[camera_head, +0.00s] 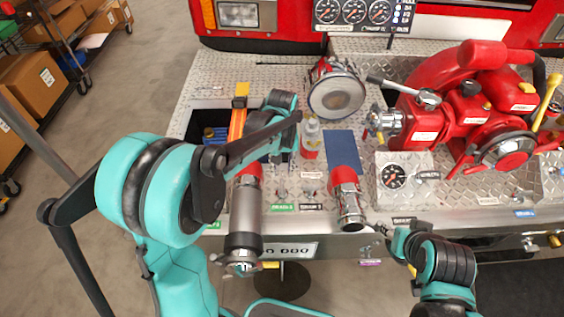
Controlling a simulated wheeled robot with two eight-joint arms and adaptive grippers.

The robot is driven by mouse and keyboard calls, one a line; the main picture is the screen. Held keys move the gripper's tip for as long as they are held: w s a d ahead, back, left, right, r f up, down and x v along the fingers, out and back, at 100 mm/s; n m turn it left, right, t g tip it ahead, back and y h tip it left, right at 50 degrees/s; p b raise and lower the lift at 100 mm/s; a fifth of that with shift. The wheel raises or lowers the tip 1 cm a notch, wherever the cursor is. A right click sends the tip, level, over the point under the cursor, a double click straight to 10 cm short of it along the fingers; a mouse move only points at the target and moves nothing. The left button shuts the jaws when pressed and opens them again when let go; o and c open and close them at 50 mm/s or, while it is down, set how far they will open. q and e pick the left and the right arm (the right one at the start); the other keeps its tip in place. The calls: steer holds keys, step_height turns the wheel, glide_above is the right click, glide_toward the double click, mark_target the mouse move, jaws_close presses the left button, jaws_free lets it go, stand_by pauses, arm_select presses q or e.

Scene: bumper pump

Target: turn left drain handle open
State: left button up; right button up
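Two small metal handles stand side by side on the diamond-plate bumper, between two red-and-silver hose fittings. The left handle (281,190) has a green label below it, and the right handle (308,191) has a dark label. My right gripper (381,230) is near the bumper's front edge, small and unclear.
A red pump (470,110) fills the right of the bumper. A silver nozzle (336,96), a spray bottle (310,138) and a blue pad (342,147) lie behind the handles. The left hose fitting (245,205) and right fitting (349,205) flank them closely.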

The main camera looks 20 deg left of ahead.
arm_select(q)
steer(key=shift+r, duration=1.5)
